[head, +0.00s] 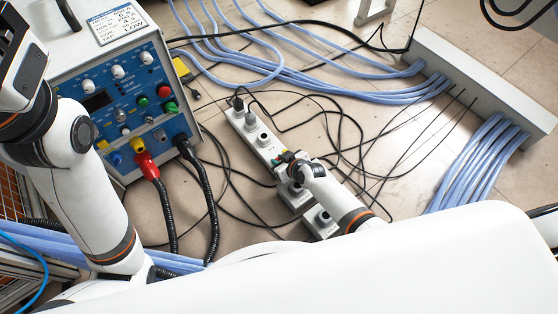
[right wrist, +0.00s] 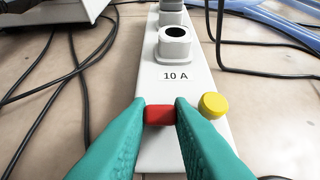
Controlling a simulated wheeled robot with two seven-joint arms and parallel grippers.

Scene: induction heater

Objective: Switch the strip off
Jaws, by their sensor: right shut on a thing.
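The white power strip (head: 270,152) lies on the floor in the middle of the head view, with plugs and sockets along it. In the right wrist view the strip (right wrist: 152,72) carries a "10 A" label, a red switch (right wrist: 159,115) and a round yellow button (right wrist: 212,105). My right gripper (head: 287,157) is low over the strip in the head view. In the right wrist view its teal fingers (right wrist: 160,114) are shut on the red switch, one on each side. The yellow button is just right of the fingers. My left gripper is outside the frames.
The blue induction heater unit (head: 125,90) stands at the left, with knobs and red and black plugs. Black cables (head: 225,175) are tangled around the strip. Light-blue hoses (head: 330,80) cross the floor at the back to a grey channel (head: 470,75).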

